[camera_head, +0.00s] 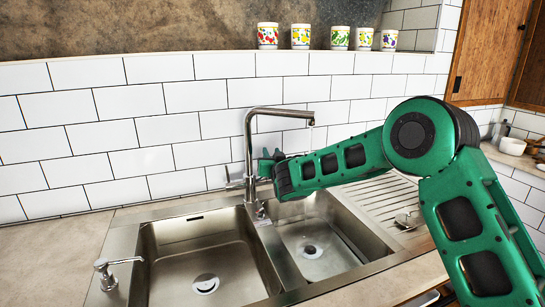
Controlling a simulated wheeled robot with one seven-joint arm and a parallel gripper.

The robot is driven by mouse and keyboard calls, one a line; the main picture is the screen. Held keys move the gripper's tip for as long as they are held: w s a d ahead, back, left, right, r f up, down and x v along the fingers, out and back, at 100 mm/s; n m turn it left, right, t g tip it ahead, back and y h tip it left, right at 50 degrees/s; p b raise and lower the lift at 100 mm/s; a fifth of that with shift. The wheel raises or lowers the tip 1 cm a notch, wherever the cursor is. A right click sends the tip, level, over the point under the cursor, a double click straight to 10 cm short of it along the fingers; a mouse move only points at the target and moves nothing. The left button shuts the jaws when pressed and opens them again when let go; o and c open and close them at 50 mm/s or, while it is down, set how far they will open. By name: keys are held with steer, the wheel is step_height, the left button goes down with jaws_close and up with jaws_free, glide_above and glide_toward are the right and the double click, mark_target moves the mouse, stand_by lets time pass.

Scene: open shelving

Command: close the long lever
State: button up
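A chrome faucet (250,150) stands behind the sink, with its tall spout bent to the right over the right basin. A thin lever (234,184) shows low on the left side of its post. My green arm reaches in from the right. My gripper (266,164) is beside the faucet post, just to its right, at about the height of the lever or slightly above. Only small green parts of it show beyond the dark wrist, so its opening is hidden. I cannot tell whether it touches the faucet.
The steel sink has a left basin (205,262), a right basin (312,245) and a ribbed drainboard (385,205). A soap dispenser (108,270) stands at the front left. Several patterned cups (300,36) line the ledge above the tiled wall. The left counter (45,262) is clear.

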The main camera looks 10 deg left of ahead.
jaws_close()
steer(key=shift+w, duration=0.1)
stand_by(1.4)
